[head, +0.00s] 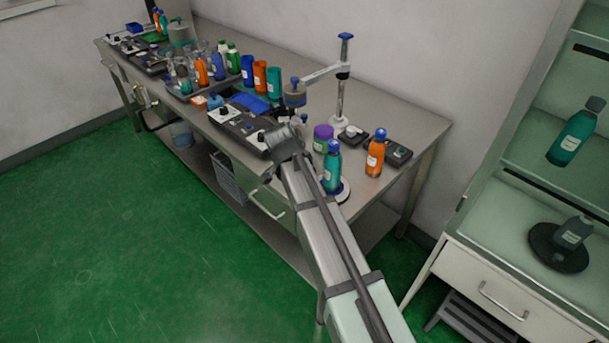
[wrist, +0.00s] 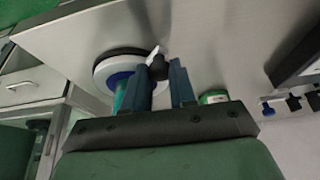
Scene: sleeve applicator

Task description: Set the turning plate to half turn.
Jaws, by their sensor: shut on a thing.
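The turning plate (head: 344,192) is a pale disc near the front right of the bench, partly hidden by my arm. A teal bottle with a blue cap (head: 332,165) appears to stand on it. In the wrist view the plate (wrist: 103,72) shows a white top and a dark rim, with a blue and teal shape over it. My gripper (wrist: 167,75) is beside the plate, its two fingers closed around a small black knob (wrist: 158,66) with a white pointer-like piece. How the knob joins the plate is hidden. The plate's setting cannot be read.
A control panel (head: 238,127) with knobs lies left of my gripper. A purple jar (head: 323,138), an orange bottle (head: 375,155) and a post with a side arm (head: 342,85) stand close by. More bottles crowd the far left. A cabinet (head: 480,265) stands at right.

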